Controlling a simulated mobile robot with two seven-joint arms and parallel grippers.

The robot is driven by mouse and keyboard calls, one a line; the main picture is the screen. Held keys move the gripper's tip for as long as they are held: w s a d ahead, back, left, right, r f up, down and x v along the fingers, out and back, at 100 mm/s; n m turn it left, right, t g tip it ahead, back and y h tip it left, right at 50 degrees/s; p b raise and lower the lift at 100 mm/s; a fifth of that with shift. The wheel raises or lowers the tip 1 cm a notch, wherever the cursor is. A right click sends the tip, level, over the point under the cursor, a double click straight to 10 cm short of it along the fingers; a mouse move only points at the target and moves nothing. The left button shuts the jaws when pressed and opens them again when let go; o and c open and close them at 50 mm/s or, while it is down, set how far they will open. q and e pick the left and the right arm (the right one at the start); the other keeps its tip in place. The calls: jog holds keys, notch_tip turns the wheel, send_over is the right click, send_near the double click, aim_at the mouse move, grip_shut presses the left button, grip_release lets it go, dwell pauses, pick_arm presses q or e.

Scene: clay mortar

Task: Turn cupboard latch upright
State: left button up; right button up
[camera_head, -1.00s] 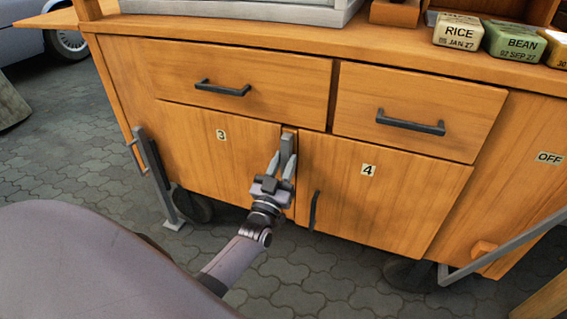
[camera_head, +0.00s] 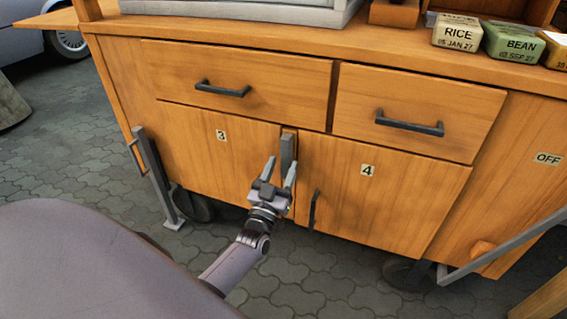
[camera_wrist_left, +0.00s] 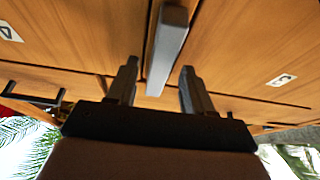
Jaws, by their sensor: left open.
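The cupboard latch (camera_head: 287,150) is a grey bar on the seam between doors 3 and 4. In the head view it stands upright, its lower end partly hidden by my gripper. My left gripper (camera_head: 280,166) is open just below and in front of the latch. In the left wrist view the latch (camera_wrist_left: 168,45) lies in line with the gap between the two spread fingers (camera_wrist_left: 157,77), with room visible on both sides. My right gripper is not in view.
Door 3 (camera_head: 215,155) and door 4 (camera_head: 385,195) are closed, and a dark handle (camera_head: 314,209) is on door 4. Drawers with dark handles (camera_head: 222,89) sit above. A grey bar (camera_head: 500,249) crosses the lower right. Tins (camera_head: 457,36) stand on the top.

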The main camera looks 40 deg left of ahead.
pick_arm(q)
jog(key=p+v, duration=0.1)
jog(key=v, duration=0.4)
jog(key=shift+s+d, duration=0.1)
jog(key=shift+s, duration=0.2)
